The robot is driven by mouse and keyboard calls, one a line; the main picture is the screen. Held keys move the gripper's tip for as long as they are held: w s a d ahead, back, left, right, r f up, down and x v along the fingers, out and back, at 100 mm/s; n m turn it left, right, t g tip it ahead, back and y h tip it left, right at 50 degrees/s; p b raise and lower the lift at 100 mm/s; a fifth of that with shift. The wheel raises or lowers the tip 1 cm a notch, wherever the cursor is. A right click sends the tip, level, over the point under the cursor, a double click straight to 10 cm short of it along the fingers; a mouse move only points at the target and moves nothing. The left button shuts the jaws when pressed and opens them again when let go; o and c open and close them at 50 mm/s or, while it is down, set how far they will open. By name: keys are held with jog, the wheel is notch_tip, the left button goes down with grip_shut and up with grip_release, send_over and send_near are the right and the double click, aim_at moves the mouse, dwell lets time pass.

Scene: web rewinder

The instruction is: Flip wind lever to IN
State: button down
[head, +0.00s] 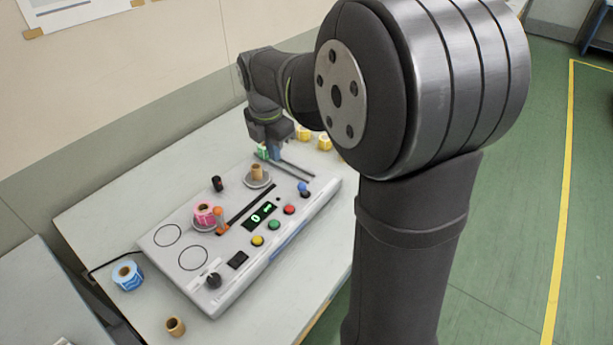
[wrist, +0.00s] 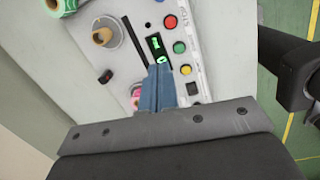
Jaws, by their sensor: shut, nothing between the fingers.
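The grey web rewinder console (head: 160,240) lies on the table. My gripper (head: 275,153) is above the far right part of the console, behind the brown core. Its blue fingers (wrist: 157,88) are together and empty in the wrist view, where they hide part of the console.
A brown core (head: 257,172) sits on a spindle plate and a pink roll (head: 205,214) on another. A black upright part (head: 217,184) stands at the back edge. Red, green and yellow (head: 258,240) buttons line the front. A blue roll (head: 127,274) and loose core (head: 175,326) lie left.

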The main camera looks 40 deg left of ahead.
aim_at(302, 190)
notch_tip(302, 190, down, 8)
jog(key=w+m+g, duration=0.1)
jog(key=shift+w+d+r+y, duration=0.25)
jog(key=shift+w+d+y, duration=0.05)
jog(key=shift+w+d, duration=0.1)
jog(key=f, duration=1)
jog(key=shift+a+f, duration=0.2)
jog(key=shift+a, duration=0.2)
jog(key=w, duration=0.1)
jog(key=w+r, duration=0.1)
jog(key=shift+w+d+r, duration=0.2)
jog(key=shift+w+d, duration=0.1)
jog(key=shift+d, duration=0.05)
jog(key=shift+w+d+r, duration=0.15)
jog(key=shift+w+r, duration=0.05)
jog(key=shift+w, duration=0.4)
jog(key=shift+w, duration=0.1)
